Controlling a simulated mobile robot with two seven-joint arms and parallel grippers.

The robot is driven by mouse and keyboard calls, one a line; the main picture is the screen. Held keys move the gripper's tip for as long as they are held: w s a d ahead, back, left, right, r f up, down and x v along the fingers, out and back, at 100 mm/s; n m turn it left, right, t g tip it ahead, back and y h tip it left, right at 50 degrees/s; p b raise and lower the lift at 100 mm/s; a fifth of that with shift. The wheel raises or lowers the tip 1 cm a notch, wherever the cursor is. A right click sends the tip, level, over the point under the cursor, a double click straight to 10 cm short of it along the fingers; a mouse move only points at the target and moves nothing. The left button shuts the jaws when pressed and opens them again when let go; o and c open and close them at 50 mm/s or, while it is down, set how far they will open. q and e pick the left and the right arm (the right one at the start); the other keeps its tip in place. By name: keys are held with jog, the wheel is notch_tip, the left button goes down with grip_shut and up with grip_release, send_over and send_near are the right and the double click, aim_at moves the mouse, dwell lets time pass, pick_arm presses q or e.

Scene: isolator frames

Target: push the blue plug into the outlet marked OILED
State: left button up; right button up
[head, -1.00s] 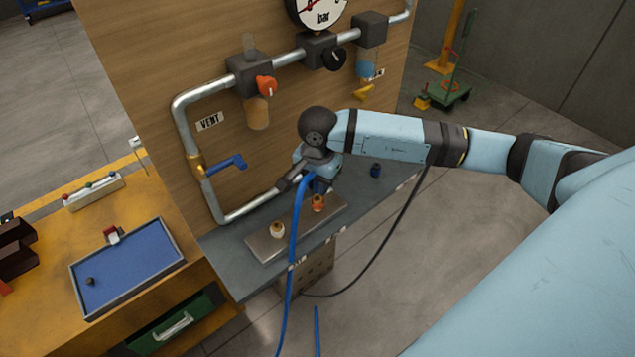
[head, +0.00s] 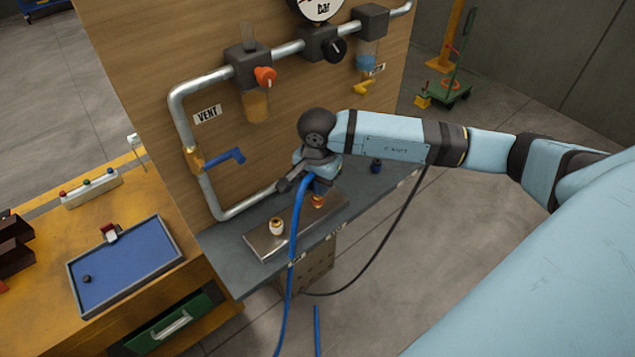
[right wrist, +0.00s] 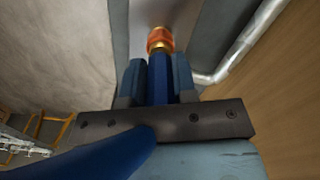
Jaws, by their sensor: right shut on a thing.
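My right gripper (head: 312,186) is shut on the blue plug (right wrist: 158,80), seen between its two fingers in the right wrist view. A blue hose (head: 294,240) hangs from the plug. In the right wrist view, the plug's front end lines up with an orange-copper outlet (right wrist: 160,40) and appears close to or touching it; I cannot tell whether it has entered. In the head view this orange outlet (head: 318,201) shows just below the gripper. A second, pale-topped outlet (head: 277,226) stands to its left on the metal plate (head: 262,243). The small edge labels are unreadable. My left gripper is out of view.
The plate lies on a grey shelf (head: 232,263) against a wooden panel (head: 140,60) with pipes and valves. A dark blue cap (head: 376,166) stands at the shelf's right. A black cable (head: 385,240) hangs in front. A blue tray (head: 128,262) is at the left.

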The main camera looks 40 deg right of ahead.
jog(key=shift+f+b, duration=0.3)
jog(key=shift+f, duration=0.15)
jog(key=o, duration=1)
jog(key=shift+r, duration=0.1)
notch_tip(320, 180, up, 13)
jog(key=shift+b, duration=0.6)
jog(key=shift+r, duration=0.35)
